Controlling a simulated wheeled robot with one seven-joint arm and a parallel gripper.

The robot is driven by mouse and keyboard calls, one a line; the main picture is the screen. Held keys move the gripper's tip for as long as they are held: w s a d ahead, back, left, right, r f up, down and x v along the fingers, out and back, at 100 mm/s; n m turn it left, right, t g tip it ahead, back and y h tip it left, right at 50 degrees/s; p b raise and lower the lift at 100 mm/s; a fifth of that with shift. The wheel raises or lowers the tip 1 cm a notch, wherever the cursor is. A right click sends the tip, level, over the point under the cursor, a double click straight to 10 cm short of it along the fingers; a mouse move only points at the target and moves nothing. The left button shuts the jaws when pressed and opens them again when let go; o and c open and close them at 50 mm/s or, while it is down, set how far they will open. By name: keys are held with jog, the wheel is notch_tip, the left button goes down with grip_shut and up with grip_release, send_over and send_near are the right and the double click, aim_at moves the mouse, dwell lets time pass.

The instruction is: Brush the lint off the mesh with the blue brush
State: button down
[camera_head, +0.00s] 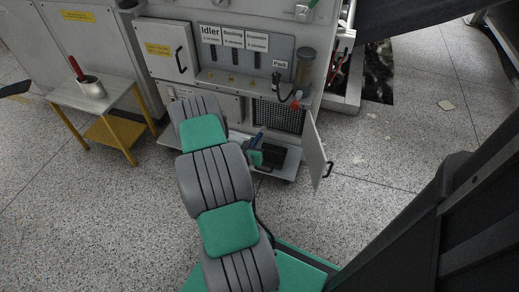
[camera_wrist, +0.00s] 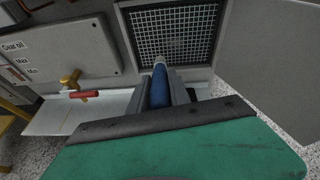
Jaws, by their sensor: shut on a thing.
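The mesh (camera_wrist: 172,34) is a dark square grid in a grey frame, set low in the machine's front; it fills the upper middle of the wrist view. My gripper (camera_wrist: 162,92) is shut on the blue brush (camera_wrist: 159,88), which points forward at the mesh's lower part. The brush tip is close to the mesh's lower edge; I cannot tell whether it touches. In the head view the brush (camera_head: 257,139) shows small beside my gripper. Lint is too small to make out clearly.
An open door (camera_head: 315,152) stands to the right of the mesh. A small table (camera_head: 118,90) with a cup stands left. The speckled floor is mostly clear.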

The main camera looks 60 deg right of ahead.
jog(key=d+f, duration=0.1)
jog(key=d, duration=0.5)
jog(key=shift+s+d, duration=0.35)
jog(key=shift+w+d, duration=0.15)
jog(key=shift+d, duration=0.55)
dwell(0.4)
dwell(1.3)
